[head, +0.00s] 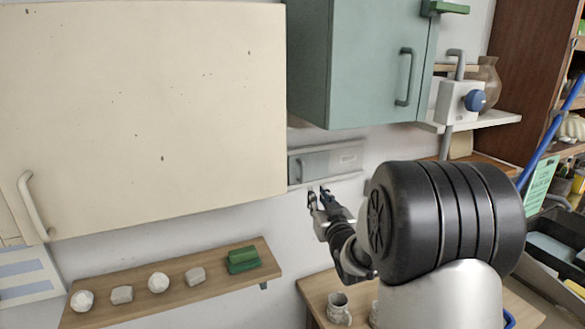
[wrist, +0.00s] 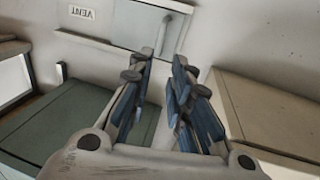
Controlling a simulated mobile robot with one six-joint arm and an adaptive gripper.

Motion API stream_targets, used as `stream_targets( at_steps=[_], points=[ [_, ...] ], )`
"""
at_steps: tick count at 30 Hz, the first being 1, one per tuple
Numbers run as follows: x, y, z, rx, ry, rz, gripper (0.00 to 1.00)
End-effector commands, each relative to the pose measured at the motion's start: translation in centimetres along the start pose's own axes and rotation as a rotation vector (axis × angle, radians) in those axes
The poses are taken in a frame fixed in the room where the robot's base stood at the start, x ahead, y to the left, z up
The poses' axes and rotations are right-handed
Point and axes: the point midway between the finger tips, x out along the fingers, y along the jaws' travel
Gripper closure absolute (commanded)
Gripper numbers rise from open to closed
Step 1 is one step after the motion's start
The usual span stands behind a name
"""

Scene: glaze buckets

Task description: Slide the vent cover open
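The vent cover (head: 318,163) is a flat grey panel in a shallow frame on the wall, under the teal cabinet. It has a small upright handle (head: 299,168) near its left end. In the wrist view the cover (wrist: 130,25) looks upside down, with the handle (wrist: 168,32) right of its middle and a VENT label (wrist: 81,12) at the left. My gripper (head: 317,190) is just below and in front of the cover. Its fingers (wrist: 163,55) are apart with nothing between them, pointing towards the handle; they seem not to touch it.
The teal cabinet (head: 365,65) hangs above the vent, and a cream cabinet (head: 140,110) stands out at the left. A wooden shelf (head: 215,285) with pale lumps and a green block (head: 242,260) is below left. Cups stand on a bench (head: 315,290) below.

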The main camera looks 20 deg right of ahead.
Motion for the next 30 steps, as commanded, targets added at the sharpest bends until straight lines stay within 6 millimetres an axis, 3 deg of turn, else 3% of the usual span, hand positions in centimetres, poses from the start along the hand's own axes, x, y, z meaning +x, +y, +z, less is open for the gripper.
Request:
stream_targets(
  at_steps=[18, 24, 30],
  points=[
    [12.6, -0.1, 0.0, -0.001, 0.0, 0.0, 0.81],
    [15.2, -0.1, 0.0, 0.0, -0.001, 0.0, 0.81],
    [16.2, -0.1, 0.0, 0.0, -0.002, 0.0, 0.81]
  ],
)
